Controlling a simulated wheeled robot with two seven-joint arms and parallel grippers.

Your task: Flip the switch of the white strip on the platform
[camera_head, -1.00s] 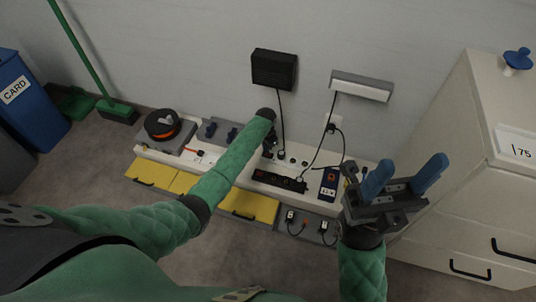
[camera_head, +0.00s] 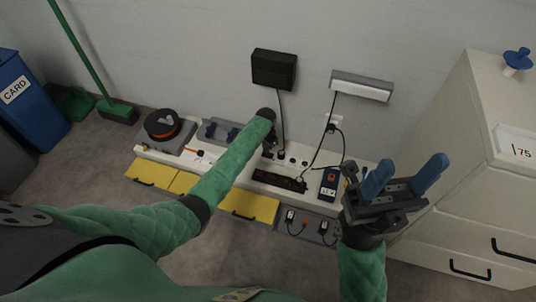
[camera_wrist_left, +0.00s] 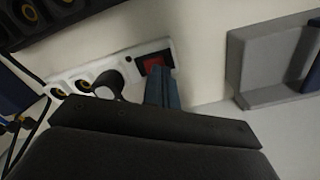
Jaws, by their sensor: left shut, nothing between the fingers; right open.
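The white strip (camera_wrist_left: 92,78) lies on the white platform in the left wrist view, with several round sockets and a red rocker switch (camera_wrist_left: 154,62) at its right end. A black plug (camera_wrist_left: 108,83) sits in one of its sockets. My right gripper (camera_head: 405,170) is open and empty, right of the platform (camera_head: 340,208).
A black strip (camera_head: 278,181) and a blue strip (camera_head: 328,184) lie nearby on the platform. A cable reel (camera_head: 163,125) stands at its left end. Cords hang from the black wall box (camera_head: 274,69) and the wall lamp (camera_head: 361,86). A white cabinet (camera_head: 470,140) stands at the right.

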